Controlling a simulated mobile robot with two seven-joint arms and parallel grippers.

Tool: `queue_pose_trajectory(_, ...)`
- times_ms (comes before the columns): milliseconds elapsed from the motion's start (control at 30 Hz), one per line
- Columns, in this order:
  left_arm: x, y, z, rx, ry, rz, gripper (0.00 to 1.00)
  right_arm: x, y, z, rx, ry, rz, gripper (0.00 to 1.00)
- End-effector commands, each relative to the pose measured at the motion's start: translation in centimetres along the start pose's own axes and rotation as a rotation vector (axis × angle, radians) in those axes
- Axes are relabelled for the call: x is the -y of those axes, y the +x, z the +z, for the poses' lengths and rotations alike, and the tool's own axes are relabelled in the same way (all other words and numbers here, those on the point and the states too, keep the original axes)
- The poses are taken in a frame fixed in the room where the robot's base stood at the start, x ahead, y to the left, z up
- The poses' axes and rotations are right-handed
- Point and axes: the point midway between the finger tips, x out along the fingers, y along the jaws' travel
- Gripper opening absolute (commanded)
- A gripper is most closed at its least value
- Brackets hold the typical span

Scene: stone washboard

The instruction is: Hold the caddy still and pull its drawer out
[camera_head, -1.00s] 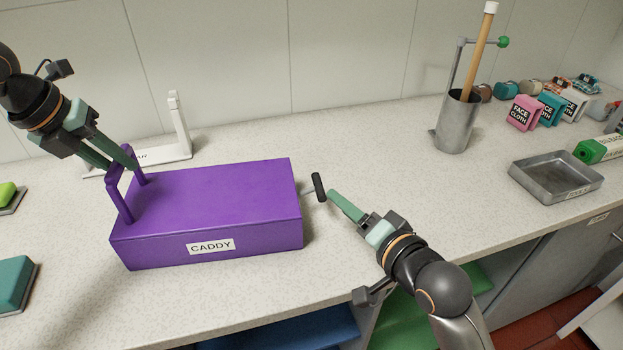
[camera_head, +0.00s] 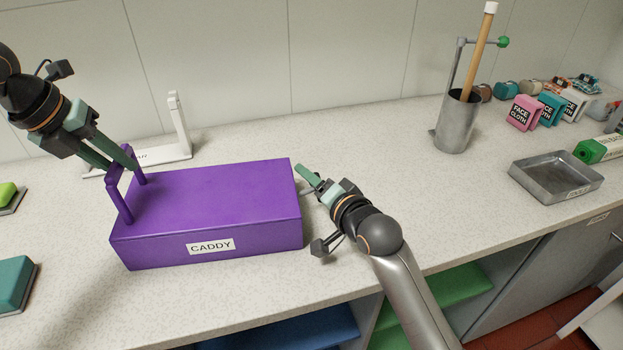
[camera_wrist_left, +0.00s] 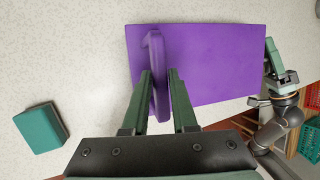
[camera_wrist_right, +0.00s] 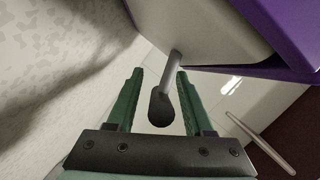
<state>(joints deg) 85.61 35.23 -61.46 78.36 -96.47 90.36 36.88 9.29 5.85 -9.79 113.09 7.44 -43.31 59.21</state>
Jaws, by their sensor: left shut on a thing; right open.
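The purple caddy (camera_head: 215,205) lies on the counter with its label facing front. My left gripper (camera_head: 135,168) is shut on the caddy's purple handle (camera_head: 115,188); the left wrist view shows the handle (camera_wrist_left: 157,75) between the fingers. My right gripper (camera_head: 303,172) is open beside the caddy's right end. In the right wrist view, the dark drawer pull (camera_wrist_right: 162,105) on its grey stem lies between the two open fingers (camera_wrist_right: 160,85), apart from both. The pale drawer front (camera_wrist_right: 195,30) shows behind it.
A white stand (camera_head: 185,150) is behind the caddy. A teal block (camera_head: 14,285) sits at the left. A metal cup (camera_head: 457,125) with a wooden stick and a grey tray (camera_head: 555,178) stand at the right. The counter between caddy and tray is mostly clear.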

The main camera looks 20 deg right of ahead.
Motion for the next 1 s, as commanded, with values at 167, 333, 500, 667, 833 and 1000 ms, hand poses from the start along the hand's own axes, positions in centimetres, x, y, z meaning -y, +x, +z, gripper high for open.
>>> queue_pose_trajectory(167,-0.33,0.72,-0.46,-0.019,-0.004,0.009,0.00,-0.05,0.05,0.05,0.000,0.000,0.000,0.52)
queue_pose_trajectory(333,-0.34,0.72,-0.46,-0.019,-0.004,0.009,0.00,-0.06,0.03,0.06,0.000,0.000,0.000,0.39)
queue_pose_trajectory(500,-0.35,0.72,-0.45,-0.019,-0.004,0.009,0.00,-0.07,0.02,0.05,0.000,0.001,0.000,0.19)
queue_pose_trajectory(667,-0.35,0.71,-0.45,-0.019,-0.005,0.009,0.00,-0.06,0.01,0.05,0.000,0.000,0.000,0.01)
queue_pose_trajectory(833,-0.36,0.71,-0.44,-0.019,-0.005,0.009,0.00,-0.04,0.01,0.05,0.000,0.000,-0.001,0.00)
queue_pose_trajectory(1000,-0.37,0.71,-0.43,-0.018,-0.005,0.009,0.00,-0.02,0.01,0.05,0.000,0.000,-0.001,0.00)
